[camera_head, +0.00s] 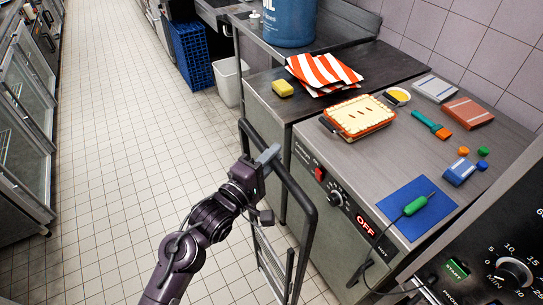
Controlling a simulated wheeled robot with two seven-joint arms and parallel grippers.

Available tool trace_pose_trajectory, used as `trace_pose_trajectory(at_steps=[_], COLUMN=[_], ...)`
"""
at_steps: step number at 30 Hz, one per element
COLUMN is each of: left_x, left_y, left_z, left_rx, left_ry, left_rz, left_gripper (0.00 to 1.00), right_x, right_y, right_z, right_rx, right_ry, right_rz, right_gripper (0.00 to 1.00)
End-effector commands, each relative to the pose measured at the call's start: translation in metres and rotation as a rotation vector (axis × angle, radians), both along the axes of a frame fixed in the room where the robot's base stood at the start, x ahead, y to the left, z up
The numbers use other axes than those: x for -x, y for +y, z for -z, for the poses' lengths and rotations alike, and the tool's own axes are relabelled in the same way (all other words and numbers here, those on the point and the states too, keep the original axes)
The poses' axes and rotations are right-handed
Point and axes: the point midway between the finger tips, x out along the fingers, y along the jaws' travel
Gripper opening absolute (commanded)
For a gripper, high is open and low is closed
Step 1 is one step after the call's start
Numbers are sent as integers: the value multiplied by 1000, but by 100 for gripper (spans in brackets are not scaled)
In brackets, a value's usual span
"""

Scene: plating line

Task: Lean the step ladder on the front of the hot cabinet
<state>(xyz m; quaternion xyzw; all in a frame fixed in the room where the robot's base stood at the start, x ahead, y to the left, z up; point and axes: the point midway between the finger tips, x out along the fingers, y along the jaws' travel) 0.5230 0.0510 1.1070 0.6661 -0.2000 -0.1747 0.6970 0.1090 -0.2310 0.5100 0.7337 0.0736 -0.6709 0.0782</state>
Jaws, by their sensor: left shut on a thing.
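The step ladder (297,193) has a dark tubular frame with pale metal lower parts. It stands in the aisle in front of the hot cabinet (320,221), a steel unit with a red switch, a knob and a display reading OFF. My left gripper (268,156) is shut on the ladder's dark top rail. The ladder's upper part overlaps the cabinet's left front in the picture; I cannot tell whether they touch. The ladder's feet are cut off at the bottom edge. My right gripper is out of view.
On the cabinet top are a pie in a dish (358,117), a blue mat (404,207) with a green-handled probe, a brush (431,124) and small containers. A cable hangs down the cabinet's front. The tiled aisle (120,150) is clear at left. A white bin (229,82) stands behind.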

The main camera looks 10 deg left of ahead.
Motion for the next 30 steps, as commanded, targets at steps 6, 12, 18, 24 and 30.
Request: trace_pose_trajectory(at_steps=[6, 12, 18, 24, 30], left_x=[-1, -1, -1, -1, -1], left_y=[0, 0, 0, 0, 0], left_z=[-7, -4, -1, 2, 4], left_rx=[9, 9, 9, 9, 9], left_ry=[-20, -20, -20, -21, -21], left_rz=[-1, -1, -1, -1, -1], left_gripper=[0, 0, 0, 0, 0], right_x=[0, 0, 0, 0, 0], right_y=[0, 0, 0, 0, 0], right_z=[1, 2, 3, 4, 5], right_rx=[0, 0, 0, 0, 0], right_ry=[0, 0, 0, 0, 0], right_rz=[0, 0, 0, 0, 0], right_gripper=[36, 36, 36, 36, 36])
